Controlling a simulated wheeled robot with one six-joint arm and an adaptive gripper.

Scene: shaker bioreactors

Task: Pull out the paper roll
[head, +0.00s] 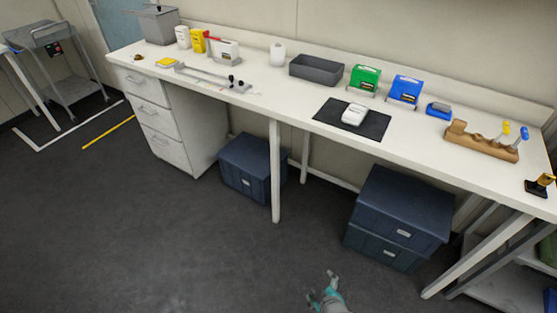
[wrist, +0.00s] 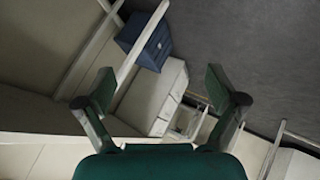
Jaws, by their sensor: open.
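A white paper roll (head: 277,54) stands upright at the back of the long white bench (head: 215,110), left of the dark grey tray. My gripper (head: 322,287) is low at the bottom of the head view, over the floor in front of the bench and well apart from the roll. In the wrist view my gripper (wrist: 162,88) has its two green-tipped fingers spread wide with nothing between them. The paper roll cannot be made out in the wrist view.
A dark grey tray (head: 316,69) stands right of the roll. Green (head: 365,78) and blue (head: 405,90) dispensers stand farther right. Dark blue boxes (head: 398,215) sit under the bench, beside bench legs (head: 275,170). The floor in front is clear.

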